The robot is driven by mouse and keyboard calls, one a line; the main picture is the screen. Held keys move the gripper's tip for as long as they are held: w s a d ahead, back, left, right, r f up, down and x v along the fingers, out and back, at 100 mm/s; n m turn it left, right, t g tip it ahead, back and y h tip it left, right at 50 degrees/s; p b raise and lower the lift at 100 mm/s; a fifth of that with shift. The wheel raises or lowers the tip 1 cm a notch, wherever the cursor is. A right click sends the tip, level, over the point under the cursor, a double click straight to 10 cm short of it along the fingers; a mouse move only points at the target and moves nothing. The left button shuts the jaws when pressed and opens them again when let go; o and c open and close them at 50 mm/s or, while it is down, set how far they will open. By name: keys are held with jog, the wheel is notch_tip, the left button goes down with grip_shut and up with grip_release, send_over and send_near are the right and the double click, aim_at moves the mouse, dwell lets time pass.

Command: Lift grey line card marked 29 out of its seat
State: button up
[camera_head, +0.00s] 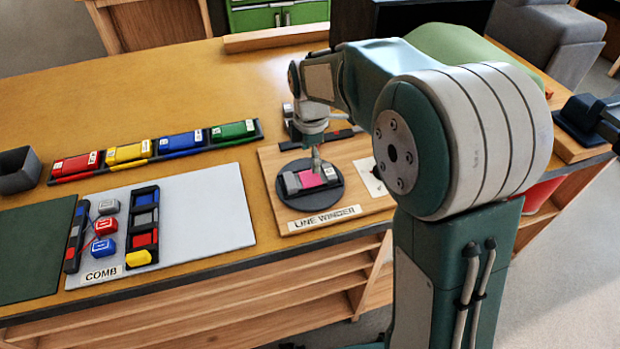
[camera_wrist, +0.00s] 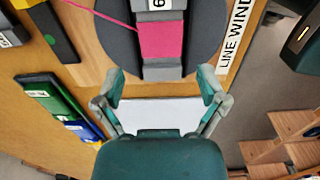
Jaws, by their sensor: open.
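A grey line card (camera_head: 292,183) with a pink band lies on the dark round disc (camera_head: 316,201) of the line winder. In the wrist view the card (camera_wrist: 162,72) shows the pink wrap across its middle and a white label cut by the top edge. Only one digit is visible, a 6 or 9, so I cannot read the full number. A thin pink strand runs from the wrap to the upper left. My gripper (camera_wrist: 162,84) is open and empty, its two fingers spread short of the card's near end. In the head view my gripper (camera_head: 316,163) is just above the card.
Left of the winder board (camera_head: 270,165) is a pale comb mat (camera_head: 205,215) with small coloured and grey cards. A dark rack (camera_head: 165,152) with red, yellow, blue and green cards lies behind it. A grey bin (camera_head: 18,172) stands at far left.

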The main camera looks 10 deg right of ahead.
aim_at(310, 176)
jog(key=shift+f, duration=0.1)
jog(key=shift+a+f, duration=0.2)
jog(key=shift+f, duration=0.25)
jog(key=shift+d+f, duration=0.1)
jog(key=shift+f, duration=0.1)
jog(key=shift+f, duration=0.25)
jog(key=shift+f, duration=2.2)
jog(key=shift+r, duration=0.1)
jog(key=c, duration=0.5)
jog(key=shift+s, duration=0.1)
